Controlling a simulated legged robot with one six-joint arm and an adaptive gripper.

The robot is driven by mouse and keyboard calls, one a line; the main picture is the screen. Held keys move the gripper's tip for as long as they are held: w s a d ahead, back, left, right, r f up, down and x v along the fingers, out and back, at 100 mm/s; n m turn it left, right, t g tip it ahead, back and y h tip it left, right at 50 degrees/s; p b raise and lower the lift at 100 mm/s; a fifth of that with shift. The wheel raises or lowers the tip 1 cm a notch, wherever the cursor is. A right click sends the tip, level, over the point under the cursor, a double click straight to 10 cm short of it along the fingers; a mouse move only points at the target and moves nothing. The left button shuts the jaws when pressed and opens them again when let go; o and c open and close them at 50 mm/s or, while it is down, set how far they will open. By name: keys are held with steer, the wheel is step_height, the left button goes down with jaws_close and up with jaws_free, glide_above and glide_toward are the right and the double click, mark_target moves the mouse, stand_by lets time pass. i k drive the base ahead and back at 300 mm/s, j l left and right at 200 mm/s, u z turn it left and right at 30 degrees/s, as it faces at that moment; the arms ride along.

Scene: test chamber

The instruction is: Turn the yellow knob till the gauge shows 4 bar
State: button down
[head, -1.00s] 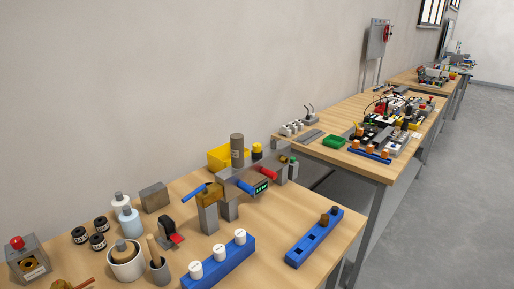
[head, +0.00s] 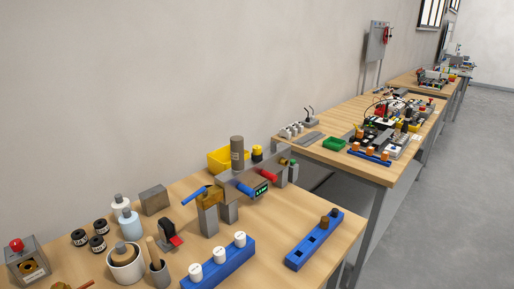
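A yellow-topped black knob (head: 257,150) stands upright at the back of the near bench, behind a grey pipe assembly. A small dark gauge with green lit digits (head: 262,190) sits on the front of that assembly. The digits are too small to read surely. A blue lever (head: 194,195) on a brass-coloured valve (head: 210,197) and a red handle (head: 267,174) are on the same assembly. My gripper does not show in the head view, and nothing is seen touching the knob.
A grey cylinder (head: 237,151) and a yellow bin (head: 221,161) stand left of the knob. Blue racks (head: 218,270) and (head: 301,254) lie in front. Bottles (head: 125,214), pots and a red-button box (head: 27,262) fill the left. Bare bench (head: 285,215) shows between the gauge and right rack.

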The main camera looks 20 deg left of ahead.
mark_target(256, 149)
steer(key=u, duration=0.85)
